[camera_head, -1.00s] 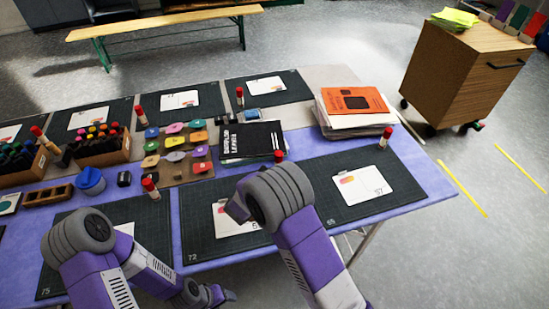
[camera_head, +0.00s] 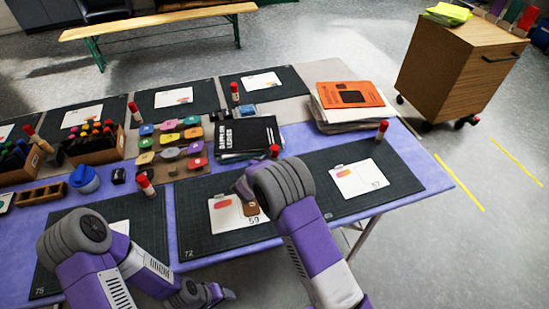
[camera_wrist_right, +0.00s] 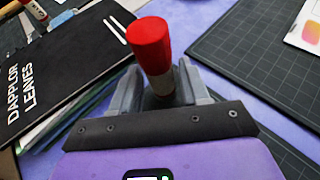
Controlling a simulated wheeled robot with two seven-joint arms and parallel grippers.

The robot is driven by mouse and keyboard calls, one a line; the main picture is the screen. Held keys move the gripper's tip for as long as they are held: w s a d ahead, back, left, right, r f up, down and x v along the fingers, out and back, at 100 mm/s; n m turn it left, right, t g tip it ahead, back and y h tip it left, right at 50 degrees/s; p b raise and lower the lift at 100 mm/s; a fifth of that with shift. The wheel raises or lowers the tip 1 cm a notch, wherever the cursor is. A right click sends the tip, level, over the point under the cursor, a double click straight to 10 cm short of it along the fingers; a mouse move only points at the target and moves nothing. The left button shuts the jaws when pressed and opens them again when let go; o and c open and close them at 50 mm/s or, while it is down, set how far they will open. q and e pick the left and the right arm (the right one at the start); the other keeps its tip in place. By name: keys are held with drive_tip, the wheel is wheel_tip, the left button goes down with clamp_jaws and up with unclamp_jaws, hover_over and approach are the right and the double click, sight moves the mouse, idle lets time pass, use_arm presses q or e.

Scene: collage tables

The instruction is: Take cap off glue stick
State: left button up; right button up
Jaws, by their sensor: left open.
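A glue stick with a red cap stands between the two fingers of my right gripper (camera_wrist_right: 160,88) in the right wrist view, its red cap (camera_wrist_right: 151,44) rising above them. In the head view the cap (camera_head: 275,151) shows just behind my right arm's wrist, which hides most of that gripper. My left gripper (camera_head: 222,294) is open, low at the bottom of the head view, apart from the glue stick.
A black book (camera_head: 250,138) lies left of the glue stick. Dark mats (camera_head: 395,170) with cards line the purple table (camera_head: 432,190). Other red-capped glue sticks stand at other places, one (camera_head: 145,184) tilted. Papers with an orange booklet (camera_head: 352,94) lie behind.

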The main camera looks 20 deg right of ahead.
sight(273, 150)
clamp_jaws()
drive_tip(key=shift+r, duration=0.1)
wheel_tip(273, 150, up, 10)
drive_tip(key=p, duration=0.2)
drive_tip(key=shift+p, duration=0.35)
drive_tip(key=shift+c, duration=1.8)
unclamp_jaws()
clamp_jaws()
